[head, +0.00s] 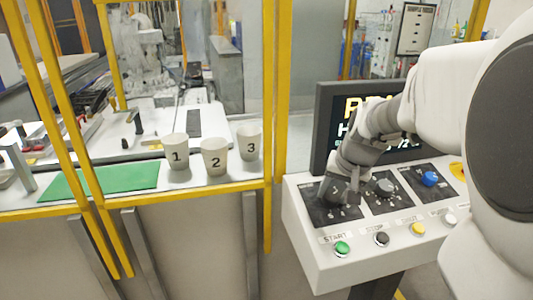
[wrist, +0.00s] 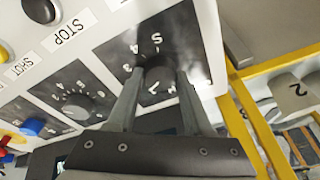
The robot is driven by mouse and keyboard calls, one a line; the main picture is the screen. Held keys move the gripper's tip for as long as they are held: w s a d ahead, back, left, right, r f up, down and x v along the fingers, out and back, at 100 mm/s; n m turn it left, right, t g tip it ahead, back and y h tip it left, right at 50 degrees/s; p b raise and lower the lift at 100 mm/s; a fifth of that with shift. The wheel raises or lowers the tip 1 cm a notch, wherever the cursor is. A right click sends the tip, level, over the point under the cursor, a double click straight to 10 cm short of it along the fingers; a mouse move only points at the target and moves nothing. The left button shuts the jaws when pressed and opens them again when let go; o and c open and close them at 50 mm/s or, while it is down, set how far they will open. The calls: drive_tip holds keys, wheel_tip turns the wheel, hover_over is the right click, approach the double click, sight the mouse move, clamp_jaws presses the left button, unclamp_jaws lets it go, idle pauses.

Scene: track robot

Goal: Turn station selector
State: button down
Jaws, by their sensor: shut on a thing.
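The selector dial panel (head: 312,212) is the leftmost black panel on the white control console. In the wrist view its dark knob (wrist: 157,66) stands between my fingertips, with white marks around it on the panel (wrist: 125,50). My gripper (wrist: 157,78) points at this panel and is shut on the knob, one finger on each side. In the head view my gripper (head: 334,190) is over the same panel and hides the knob. The knob's pointer direction cannot be made out.
A second knob (head: 384,187) and a blue knob (head: 430,179) sit to the right. Green (head: 342,248), black (head: 381,239), yellow and white buttons line the front. A screen (head: 330,120) stands behind, partly covered by my arm. Yellow posts (head: 280,80) and numbered cups (head: 214,157) are left.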

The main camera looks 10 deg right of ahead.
drive_tip(key=m+p, duration=0.1)
drive_tip(key=m, duration=0.3)
drive_tip(key=shift+a+r+m+h+p, duration=0.1)
drive_tip(key=shift+r+m+h+p, duration=0.05)
drive_tip(key=shift+m+h+p, duration=0.2)
drive_tip(key=m+g, duration=0.1)
drive_tip(key=m, duration=0.3)
drive_tip(key=shift+w+m+h, duration=0.1)
drive_tip(key=shift+m+h, duration=0.25)
drive_tip(key=m, duration=0.5)
drive_tip(key=shift+a+g+b, duration=0.1)
drive_tip(key=shift+g+b, duration=0.25)
drive_tip(key=shift+g, duration=0.05)
drive_tip(key=m, duration=0.4)
drive_tip(key=shift+w+m+g, duration=0.1)
drive_tip(key=shift+m+g, duration=0.2)
drive_tip(key=shift+c, duration=1.5)
unclamp_jaws()
drive_tip(key=p+v, duration=0.2)
drive_tip(key=v, duration=1.5)
drive_tip(key=shift+a, duration=0.3)
